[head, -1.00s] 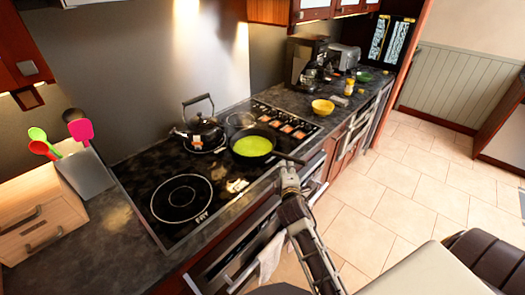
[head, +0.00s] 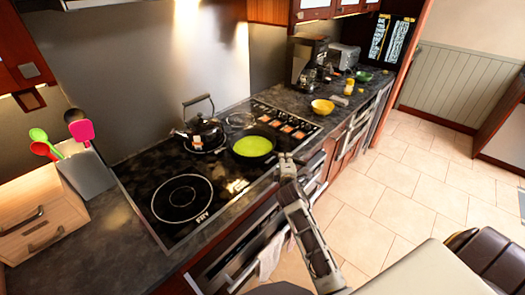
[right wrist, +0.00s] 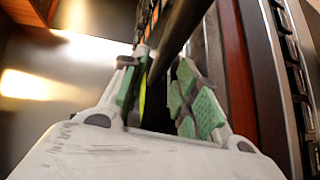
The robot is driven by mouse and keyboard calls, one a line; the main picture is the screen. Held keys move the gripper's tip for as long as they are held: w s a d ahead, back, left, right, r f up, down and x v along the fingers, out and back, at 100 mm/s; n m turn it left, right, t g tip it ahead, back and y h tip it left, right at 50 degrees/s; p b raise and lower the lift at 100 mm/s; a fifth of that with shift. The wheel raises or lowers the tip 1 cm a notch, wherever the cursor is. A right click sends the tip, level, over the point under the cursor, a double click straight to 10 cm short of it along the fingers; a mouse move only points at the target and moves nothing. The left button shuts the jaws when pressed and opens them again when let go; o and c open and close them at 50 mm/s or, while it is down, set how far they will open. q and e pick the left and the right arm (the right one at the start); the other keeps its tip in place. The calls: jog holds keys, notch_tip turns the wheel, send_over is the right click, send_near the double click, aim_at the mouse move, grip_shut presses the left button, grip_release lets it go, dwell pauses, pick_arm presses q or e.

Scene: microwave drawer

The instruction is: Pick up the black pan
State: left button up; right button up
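The black pan (head: 242,155) sits on the far part of the black cooktop and holds yellow-green food (head: 253,146). Its handle points right toward the counter's front edge, and my right gripper (head: 286,157) covers part of it. In the right wrist view the dark handle (right wrist: 181,28) runs down between the two green-padded fingers of the right gripper (right wrist: 160,75). The fingers are apart, with a thin yellow-green strip showing beside the left finger. Firm contact with the handle cannot be seen. My left gripper is not in view.
A kettle (head: 204,130) stands behind the pan, with a glass lid (head: 240,119) beside it. A yellow bowl (head: 323,106) is farther along the counter. A utensil holder (head: 86,172) and wooden drawer box (head: 40,214) stand at left. The near burner (head: 182,198) is empty.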

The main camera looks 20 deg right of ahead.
jog(key=shift+w, duration=0.1)
dwell(0.3)
jog(key=shift+p+x, duration=0.45)
jog(key=shift+x, duration=2.05)
jog(key=shift+f, duration=0.15)
grip_shut()
